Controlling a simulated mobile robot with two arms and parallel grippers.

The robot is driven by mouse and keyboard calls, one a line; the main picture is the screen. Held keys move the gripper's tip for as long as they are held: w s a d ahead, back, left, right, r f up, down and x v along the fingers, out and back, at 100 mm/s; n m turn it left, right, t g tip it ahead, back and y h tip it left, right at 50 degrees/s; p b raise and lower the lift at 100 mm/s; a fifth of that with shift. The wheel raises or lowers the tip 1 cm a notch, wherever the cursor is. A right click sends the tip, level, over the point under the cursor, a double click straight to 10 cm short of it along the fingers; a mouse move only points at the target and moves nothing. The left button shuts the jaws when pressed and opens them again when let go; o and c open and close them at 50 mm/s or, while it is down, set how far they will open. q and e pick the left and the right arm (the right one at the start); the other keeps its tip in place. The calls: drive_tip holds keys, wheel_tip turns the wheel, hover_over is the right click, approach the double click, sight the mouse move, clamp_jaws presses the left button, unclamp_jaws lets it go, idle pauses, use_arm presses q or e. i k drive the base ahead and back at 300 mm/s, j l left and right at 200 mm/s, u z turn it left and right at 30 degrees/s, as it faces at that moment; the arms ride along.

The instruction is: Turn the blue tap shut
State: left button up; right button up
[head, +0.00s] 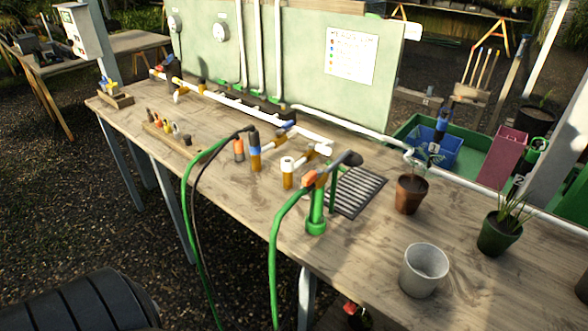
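A small blue handle (288,124) sits on a brass-coloured fitting on the white pipe along the bench, near the middle of the view. Whether it is turned open or shut is too small to tell. I cannot tell for certain which of these is the blue tap. Neither of my grippers is in view.
The wooden bench (345,255) carries a green hose fitting (316,215), a slatted grate (358,193), a white pot (423,270), a terracotta pot (410,194) and a green potted plant (497,234). Green hoses hang over its front edge. A green panel (285,50) stands behind.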

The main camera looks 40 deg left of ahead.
sight(285, 126)
drive_tip(key=u, duration=1.3)
